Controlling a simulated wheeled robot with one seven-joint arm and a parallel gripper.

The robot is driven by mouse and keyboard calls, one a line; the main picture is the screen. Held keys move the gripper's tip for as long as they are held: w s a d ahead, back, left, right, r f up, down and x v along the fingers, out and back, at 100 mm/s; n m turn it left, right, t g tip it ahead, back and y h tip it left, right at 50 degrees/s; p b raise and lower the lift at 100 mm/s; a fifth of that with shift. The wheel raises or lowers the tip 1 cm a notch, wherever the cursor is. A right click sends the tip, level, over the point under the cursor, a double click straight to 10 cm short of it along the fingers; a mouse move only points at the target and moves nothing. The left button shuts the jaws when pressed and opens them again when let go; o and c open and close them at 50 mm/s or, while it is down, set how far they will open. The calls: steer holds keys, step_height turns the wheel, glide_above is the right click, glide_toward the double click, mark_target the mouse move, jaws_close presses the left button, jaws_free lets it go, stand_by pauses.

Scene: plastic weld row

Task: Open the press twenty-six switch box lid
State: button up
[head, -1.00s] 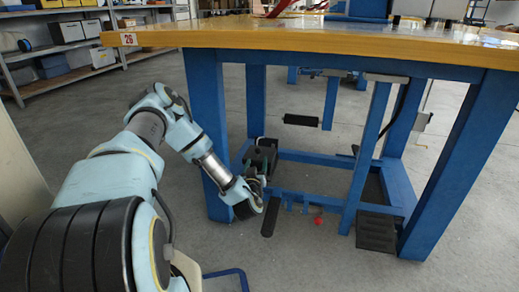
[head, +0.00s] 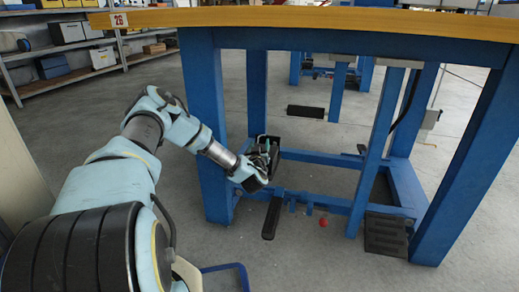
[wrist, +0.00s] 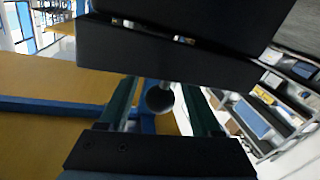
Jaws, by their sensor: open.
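The press bench (head: 222,20) bears the number plate 26 (head: 119,20) at its left corner. A small black box (head: 270,141), probably the switch box, is low between the blue legs behind my gripper. My gripper (head: 268,152) is in front of it and partly hides it; whether they touch cannot be told. In the wrist view my two green fingers (wrist: 160,100) are apart, with a round dark knob (wrist: 159,97) between them. A black slab (wrist: 175,45) with small metal parts lies across their tips, perhaps the box or its lid. The lid's state is unclear.
A black pedal (head: 271,218) sits below my gripper, and a wider ribbed pedal (head: 386,235) lies to the right. A small red ball (head: 323,222) is near the lower crossbar (head: 300,198). Blue legs (head: 205,120) stand close left of the gripper. Grey floor in front is free.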

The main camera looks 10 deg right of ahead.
steer(key=shift+w, duration=0.2)
jaws_close()
stand_by(0.5)
stand_by(0.9)
